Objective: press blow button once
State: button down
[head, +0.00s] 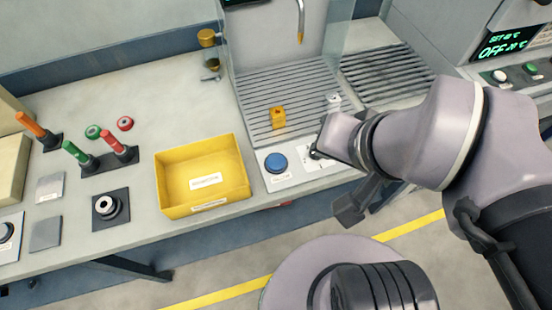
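A large round blue button (276,162) sits on a pale panel at the front of the grated station. A label lies below it, too small to read, so I cannot confirm that it is the blow button. A small dark switch (315,153) sits to its right on the same panel, partly behind my arm. My gripper (348,211) hangs in front of the bench edge, right of and below the blue button in the picture, apart from it. Its dark fingers are partly hidden by my wrist, and I cannot tell how far apart they are.
A yellow bin (202,205) stands left of the button. An orange block (278,117) sits on the grate (262,90) behind it, under a nozzle (300,22) between clear side panels. A control unit (508,45) is at right.

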aim_at(275, 162)
jog(key=k+j+z, duration=0.1)
jog(key=j, duration=0.6)
jog(key=k+j, duration=0.1)
jog(key=j, duration=0.55)
jog(key=i+z, duration=0.05)
